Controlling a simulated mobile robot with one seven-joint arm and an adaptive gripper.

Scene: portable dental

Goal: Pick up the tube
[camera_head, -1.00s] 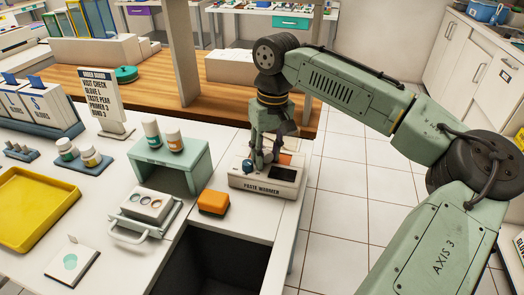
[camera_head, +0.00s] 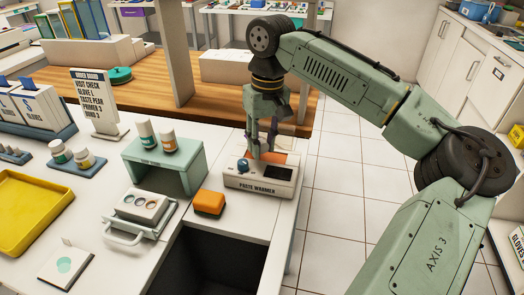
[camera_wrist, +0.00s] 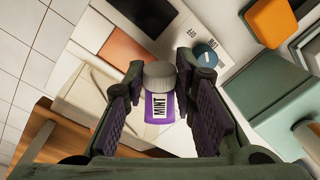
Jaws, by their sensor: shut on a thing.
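A purple tube (camera_wrist: 160,108) with a ribbed grey cap and a white label reading MINT shows in the wrist view. My gripper (camera_wrist: 156,88) is shut on it, with one dark padded finger on each side. In the head view my gripper (camera_head: 262,150) points down just above the paste warmer (camera_head: 258,186); the tube cannot be made out clearly there. The warmer is a white box with an orange pad, a dark panel and a blue knob.
An orange block (camera_head: 209,203) and a green stand (camera_head: 163,156) with two bottles are left of the warmer. An order board (camera_head: 92,98) stands farther left. A dark open bin (camera_head: 207,262) lies in front. Tiled floor is right of the counter.

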